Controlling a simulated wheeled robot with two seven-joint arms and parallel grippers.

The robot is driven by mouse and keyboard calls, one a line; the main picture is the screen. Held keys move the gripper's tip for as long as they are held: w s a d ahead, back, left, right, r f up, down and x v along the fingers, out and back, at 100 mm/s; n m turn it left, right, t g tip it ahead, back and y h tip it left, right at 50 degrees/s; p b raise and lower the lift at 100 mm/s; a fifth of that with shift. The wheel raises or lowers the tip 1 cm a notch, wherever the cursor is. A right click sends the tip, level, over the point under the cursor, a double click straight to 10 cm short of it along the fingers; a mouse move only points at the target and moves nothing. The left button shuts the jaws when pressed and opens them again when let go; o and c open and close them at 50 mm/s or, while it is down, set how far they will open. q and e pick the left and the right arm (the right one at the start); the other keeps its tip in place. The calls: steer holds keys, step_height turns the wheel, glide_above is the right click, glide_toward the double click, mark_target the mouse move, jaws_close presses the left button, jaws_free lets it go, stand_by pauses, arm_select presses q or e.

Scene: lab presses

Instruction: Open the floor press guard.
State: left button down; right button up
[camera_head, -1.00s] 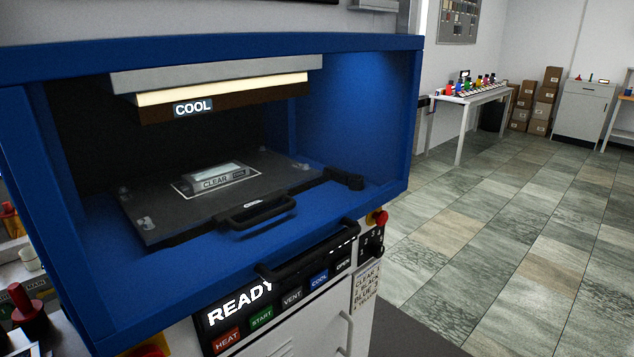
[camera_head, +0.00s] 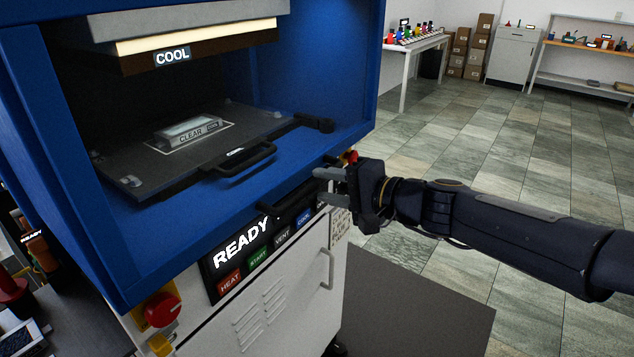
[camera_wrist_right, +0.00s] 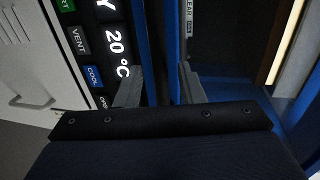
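The blue floor press (camera_head: 352,85) stands at left, with its chamber in plain view; I cannot make out a guard panel across the front. A black bar handle (camera_head: 292,198) runs along the lower front lip, its right end partly hidden by my right gripper (camera_head: 318,185). That gripper is at the lip's right part with its fingers apart. In the right wrist view the fingers of my right gripper (camera_wrist_right: 160,78) are spread, with a dark bar and blue edge between and beyond them. I cannot tell whether they touch. My left gripper is out of view.
Below the lip is the READY panel (camera_head: 243,245) with its buttons. A red knob (camera_head: 161,310) sits at the lower left, and a small red button (camera_head: 351,156) is just behind my right gripper. Inside lies a platen with a handle (camera_head: 240,160). Tiled floor is open at right.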

mark_target(319, 184)
steer(key=shift+x, duration=1.6)
steer(key=shift+c, duration=0.4)
jaws_close()
